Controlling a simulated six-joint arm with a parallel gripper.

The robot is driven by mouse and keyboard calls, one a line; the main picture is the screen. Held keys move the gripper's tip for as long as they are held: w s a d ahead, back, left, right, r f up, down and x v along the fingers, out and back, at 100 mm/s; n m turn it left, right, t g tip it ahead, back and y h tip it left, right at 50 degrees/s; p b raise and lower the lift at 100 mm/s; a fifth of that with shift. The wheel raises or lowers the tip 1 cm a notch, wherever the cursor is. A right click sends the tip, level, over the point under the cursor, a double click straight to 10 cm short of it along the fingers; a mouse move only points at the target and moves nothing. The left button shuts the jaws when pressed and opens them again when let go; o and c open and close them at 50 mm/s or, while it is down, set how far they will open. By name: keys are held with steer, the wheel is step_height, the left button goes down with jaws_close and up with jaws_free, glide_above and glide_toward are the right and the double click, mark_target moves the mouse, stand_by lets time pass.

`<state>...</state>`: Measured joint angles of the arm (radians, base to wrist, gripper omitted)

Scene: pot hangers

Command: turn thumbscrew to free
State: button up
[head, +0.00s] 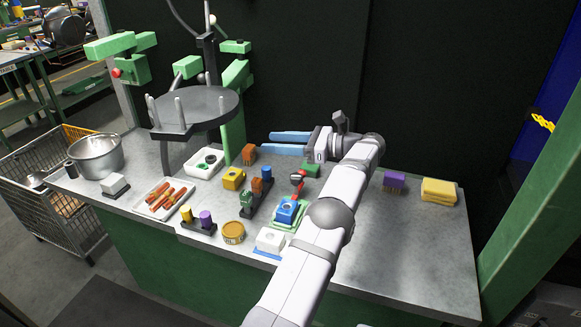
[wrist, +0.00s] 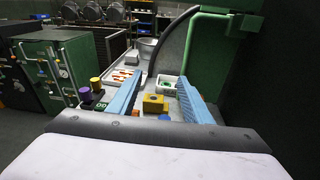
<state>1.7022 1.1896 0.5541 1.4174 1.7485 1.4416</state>
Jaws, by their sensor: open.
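My gripper (head: 273,142) is open, its two blue fingers level and pointing left above the back of the bench. In the wrist view its fingertips (wrist: 158,82) are apart with nothing between them. I cannot pick out a thumbscrew for certain. A red knob (head: 117,73) sits on a green bracket at the upper left. Both are too small to tell in detail. A yellow block (wrist: 154,103) shows between the fingers, beyond and below them.
The bench (head: 410,250) is clear at the right front. A round grey rack (head: 207,102) with upright pins stands at the back left. A metal pot (head: 96,157), a tray of orange sticks (head: 150,206), and a yellow sponge stack (head: 438,190) sit on the bench.

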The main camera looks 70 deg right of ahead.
steer(key=d+f+m+g+h+p, duration=0.1)
steer(key=d+f+g+h+p, duration=0.1)
steer(key=d+g+p, duration=0.1)
steer(key=d+f+m+g+h+p, duration=0.1)
steer(key=d+f+g+h+p, duration=0.1)
steer(key=d+f+g+p, duration=0.1)
steer(key=s+d+f+m+g+h+p, duration=0.1)
steer(key=d+f+g+h+p, duration=0.2)
steer(key=g+p, duration=0.2)
steer(key=shift+m+p, duration=0.3)
steer(key=shift+p, duration=0.05)
step_height(320, 180, up, 2)
steer(key=s+n+g+h+p, duration=0.1)
steer(key=s+g+h+p, duration=0.1)
steer(key=g+p, duration=0.1)
steer(key=n+g+h+p, duration=0.4)
steer(key=n+h+p, duration=0.15)
steer(key=n, duration=1.45)
glide_toward(295, 177)
steer(key=shift+s+d+f+b, duration=0.2)
steer(key=shift+d+f+b, duration=0.05)
steer(key=shift+b, duration=0.05)
steer(key=shift+p+x, duration=1.25)
steer(key=shift+x, duration=2.5)
